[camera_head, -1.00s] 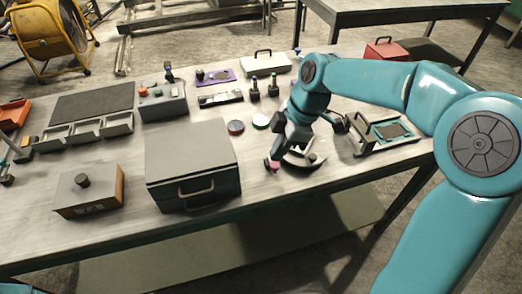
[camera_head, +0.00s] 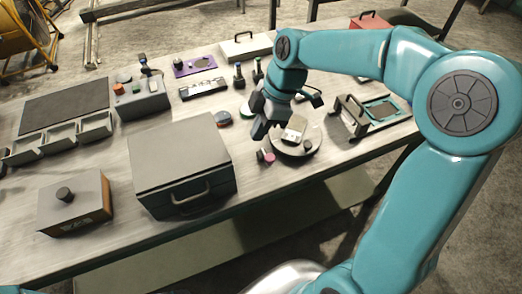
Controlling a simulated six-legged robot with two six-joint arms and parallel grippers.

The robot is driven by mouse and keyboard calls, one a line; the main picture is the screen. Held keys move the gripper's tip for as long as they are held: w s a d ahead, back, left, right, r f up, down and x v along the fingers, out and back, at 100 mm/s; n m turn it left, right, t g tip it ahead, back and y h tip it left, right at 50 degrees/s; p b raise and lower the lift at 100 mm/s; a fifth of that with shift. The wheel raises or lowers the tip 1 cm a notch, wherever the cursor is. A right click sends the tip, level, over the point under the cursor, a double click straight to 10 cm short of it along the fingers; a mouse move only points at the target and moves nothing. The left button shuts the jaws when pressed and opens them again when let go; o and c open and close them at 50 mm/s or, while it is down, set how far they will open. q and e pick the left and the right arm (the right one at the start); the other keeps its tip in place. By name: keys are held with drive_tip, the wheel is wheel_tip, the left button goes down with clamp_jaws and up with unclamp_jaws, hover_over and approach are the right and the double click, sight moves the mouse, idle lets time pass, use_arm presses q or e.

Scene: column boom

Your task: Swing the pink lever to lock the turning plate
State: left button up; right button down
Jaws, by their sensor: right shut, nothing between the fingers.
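The turning plate (camera_head: 309,149) is a pale round disc near the table's front edge, with a light block (camera_head: 294,129) on it. The pink lever's knob (camera_head: 269,157) shows at the plate's front left edge, with a dark piece beside it. My right gripper (camera_head: 259,134) reaches down from above, just behind and left of the plate. Its dark fingers are shut and empty, and appear apart from the pink knob. The gripper and wrist hide the back left of the plate. My left gripper is out of view.
A grey case (camera_head: 180,155) with a front handle stands left of the plate. A framed fixture with a handle (camera_head: 352,112) stands to the right. Round discs (camera_head: 223,118) lie behind the case. A strip of bare table lies in front of the plate.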

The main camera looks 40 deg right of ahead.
drive_tip(key=x, duration=0.8)
drive_tip(key=shift+a+f, duration=0.15)
drive_tip(key=shift+f, duration=0.05)
drive_tip(key=shift+s+d+f+p, duration=0.2)
drive_tip(key=shift+s+d+p, duration=0.15)
drive_tip(key=shift+d, duration=0.25)
drive_tip(key=shift+s+d+f+p, duration=0.2)
drive_tip(key=shift+s+d+p, duration=0.2)
drive_tip(key=shift+d, duration=0.2)
drive_tip(key=shift+s+d+f, duration=0.1)
drive_tip(key=shift+s+d, duration=0.05)
drive_tip(key=shift+d, duration=0.2)
drive_tip(key=shift+d+f, duration=0.15)
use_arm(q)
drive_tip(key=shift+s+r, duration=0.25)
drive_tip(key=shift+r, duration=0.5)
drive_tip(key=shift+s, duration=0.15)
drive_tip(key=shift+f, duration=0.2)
use_arm(e)
drive_tip(key=shift+n, duration=0.3)
